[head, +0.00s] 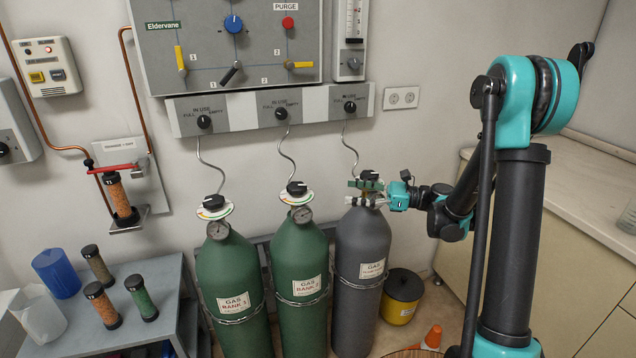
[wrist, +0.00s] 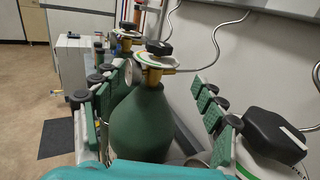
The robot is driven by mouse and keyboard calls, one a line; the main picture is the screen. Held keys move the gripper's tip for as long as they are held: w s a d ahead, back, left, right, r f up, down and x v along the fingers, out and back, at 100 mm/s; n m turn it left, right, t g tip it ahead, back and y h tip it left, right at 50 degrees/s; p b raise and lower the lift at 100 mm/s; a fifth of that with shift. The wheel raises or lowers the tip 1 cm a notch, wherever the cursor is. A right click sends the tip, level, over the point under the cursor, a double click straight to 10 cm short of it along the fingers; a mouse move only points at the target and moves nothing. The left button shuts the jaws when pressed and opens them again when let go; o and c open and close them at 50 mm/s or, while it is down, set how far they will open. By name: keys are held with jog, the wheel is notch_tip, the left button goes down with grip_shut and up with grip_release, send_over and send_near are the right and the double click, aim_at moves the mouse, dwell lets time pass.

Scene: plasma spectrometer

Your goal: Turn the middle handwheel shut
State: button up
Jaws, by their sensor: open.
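The middle handwheel (head: 297,188) is a black knob over a white disc and gauge on top of the middle green cylinder (head: 300,265). In the wrist view the nearest green cylinder (wrist: 150,125), with its black handwheel (wrist: 158,47), shows between my fingers but farther off. My gripper (head: 366,190) is at the top of the grey cylinder (head: 362,260), right of the middle one. Its green-padded fingers (wrist: 157,110) are spread with nothing between them. The grey cylinder's black handwheel (wrist: 278,135) is close, just right of the right finger.
The left green cylinder (head: 228,290) stands beside the middle one. Thin hoses rise to the wall panel (head: 270,110). A yellow-and-black bucket (head: 402,297) and orange cone (head: 432,337) stand right of the grey cylinder. A side table (head: 100,340) holds containers at left.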

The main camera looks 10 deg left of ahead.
aim_at(296, 185)
jog(key=a, duration=1.1)
jog(key=s+a, duration=0.1)
jog(key=a, duration=0.5)
jog(key=shift+s+a, duration=0.1)
jog(key=c, duration=1.2)
